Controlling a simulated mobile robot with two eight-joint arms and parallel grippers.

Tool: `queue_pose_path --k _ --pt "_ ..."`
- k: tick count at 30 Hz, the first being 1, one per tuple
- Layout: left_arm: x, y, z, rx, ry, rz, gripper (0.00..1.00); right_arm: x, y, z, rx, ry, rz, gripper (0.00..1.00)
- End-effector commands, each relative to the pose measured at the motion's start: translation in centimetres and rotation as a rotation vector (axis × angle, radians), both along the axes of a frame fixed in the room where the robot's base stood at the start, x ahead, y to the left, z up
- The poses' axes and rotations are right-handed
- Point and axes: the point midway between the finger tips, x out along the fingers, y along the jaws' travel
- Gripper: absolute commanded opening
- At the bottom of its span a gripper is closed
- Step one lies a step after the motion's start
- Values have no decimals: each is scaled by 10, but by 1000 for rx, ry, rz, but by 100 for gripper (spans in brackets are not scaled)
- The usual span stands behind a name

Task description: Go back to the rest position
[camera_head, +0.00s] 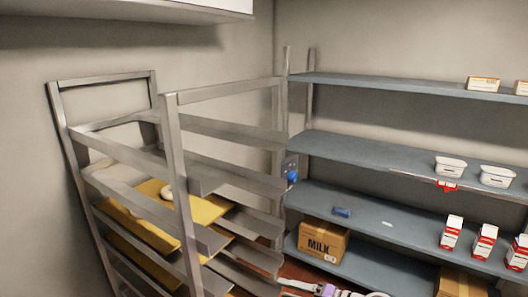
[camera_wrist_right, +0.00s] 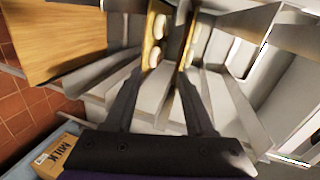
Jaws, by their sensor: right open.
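My right gripper (camera_wrist_right: 158,80) is open in the right wrist view, its two dark fingers apart with nothing held between them. Beyond the fingers are the rails of a metal rack and a wooden board (camera_wrist_right: 148,38) with pale bagels (camera_wrist_right: 159,26) on it. In the head view, part of my arm, white and purple, shows at the bottom edge; its fingers cannot be made out there. The metal rack (camera_head: 172,130) stands left of centre and holds yellow-brown boards (camera_head: 205,209). A bagel (camera_head: 166,192) lies on the upper board. My left gripper is not in view.
Grey wall shelves (camera_head: 360,150) stand right of the rack, with a milk carton box (camera_head: 322,241), white tubs (camera_head: 450,167) and red-and-white cartons (camera_head: 452,233). The milk box also shows low left in the wrist view (camera_wrist_right: 56,150). Red tiles (camera_wrist_right: 28,110) cover the floor.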

Motion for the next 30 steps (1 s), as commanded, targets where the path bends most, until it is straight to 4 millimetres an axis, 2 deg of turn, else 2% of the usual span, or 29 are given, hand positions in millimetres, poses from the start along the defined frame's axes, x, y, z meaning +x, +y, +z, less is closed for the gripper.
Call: queue_pose_path --k 4,8,11,15,18,21,24,30 --pt "0 0 0 0 0 0 75 -47 5 -12 -209 41 23 55" --pt "0 0 1 0 0 0 75 -98 -3 -29 -439 69 43 55" --pt "0 0 1 0 0 0 75 -139 -18 -44 -630 78 58 55" --pt "0 0 1 0 0 0 75 -192 -48 -63 -891 72 77 55" --pt "0 0 1 0 -1 0 75 -221 -71 -74 -1054 58 86 55" --pt "0 0 1 0 -1 0 75 -242 -89 -81 -1180 39 95 55" --pt "0 0 1 0 -1 0 75 -253 -102 -85 -1262 26 99 55" --pt "0 0 1 0 -1 0 75 -258 -108 -86 -1302 18 102 55"
